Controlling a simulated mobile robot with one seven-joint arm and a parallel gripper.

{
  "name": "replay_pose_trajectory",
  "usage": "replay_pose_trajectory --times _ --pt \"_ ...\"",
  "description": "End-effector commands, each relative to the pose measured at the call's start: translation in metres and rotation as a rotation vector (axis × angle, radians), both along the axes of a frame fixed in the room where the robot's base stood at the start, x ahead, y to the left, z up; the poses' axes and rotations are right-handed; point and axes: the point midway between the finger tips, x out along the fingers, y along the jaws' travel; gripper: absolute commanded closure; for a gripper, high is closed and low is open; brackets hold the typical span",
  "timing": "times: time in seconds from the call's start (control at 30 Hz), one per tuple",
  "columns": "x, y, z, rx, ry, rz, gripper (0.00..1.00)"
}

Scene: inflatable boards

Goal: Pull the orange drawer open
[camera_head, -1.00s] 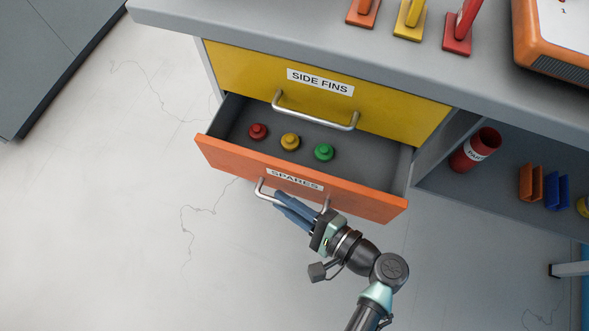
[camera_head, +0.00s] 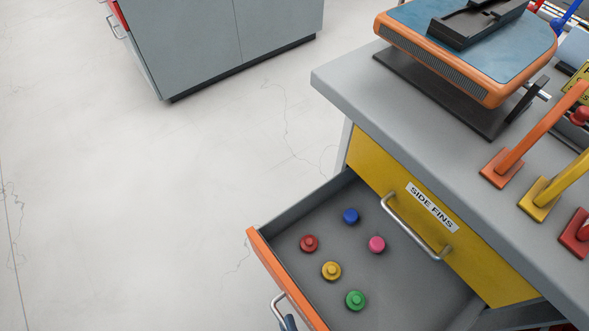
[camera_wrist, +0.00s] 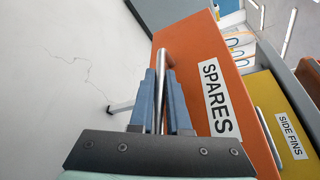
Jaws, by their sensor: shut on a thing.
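The orange drawer (camera_head: 262,252), labelled SPARES in the wrist view (camera_wrist: 200,65), stands well out from the cabinet below the yellow SIDE FINS drawer (camera_head: 375,165). Inside it lie several round knobbed pieces: red (camera_head: 309,243), yellow (camera_head: 331,270), green (camera_head: 355,299), blue (camera_head: 351,215) and pink (camera_head: 376,244). My gripper (camera_wrist: 162,95) is shut on the drawer's metal bar handle (camera_wrist: 164,57), with a blue finger on each side of the bar. In the head view only a fingertip (camera_head: 289,322) shows beside the handle at the bottom edge; the rest is out of frame.
The grey worktop (camera_head: 345,85) overhangs the drawers and carries an orange-and-blue machine (camera_head: 470,50) and upright coloured holders (camera_head: 505,165). A grey cabinet (camera_head: 215,45) stands at the back left. The pale floor left of the drawer is clear.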

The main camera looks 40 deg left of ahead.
Motion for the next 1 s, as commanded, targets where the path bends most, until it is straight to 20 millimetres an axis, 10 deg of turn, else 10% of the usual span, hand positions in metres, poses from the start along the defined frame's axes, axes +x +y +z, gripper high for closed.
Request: replay_pose_trajectory --times 0.23,0.27,0.4,1.0 --pt "-0.0002 -0.0006 0.0 0.001 0.0 -0.002 1.0" --pt "-0.0002 -0.0006 0.0 0.001 0.0 -0.001 0.8" --pt "-0.0001 -0.0004 0.0 0.001 0.001 0.0 0.55" --pt "-0.0004 -0.0009 0.0002 -0.001 0.001 0.001 0.55"
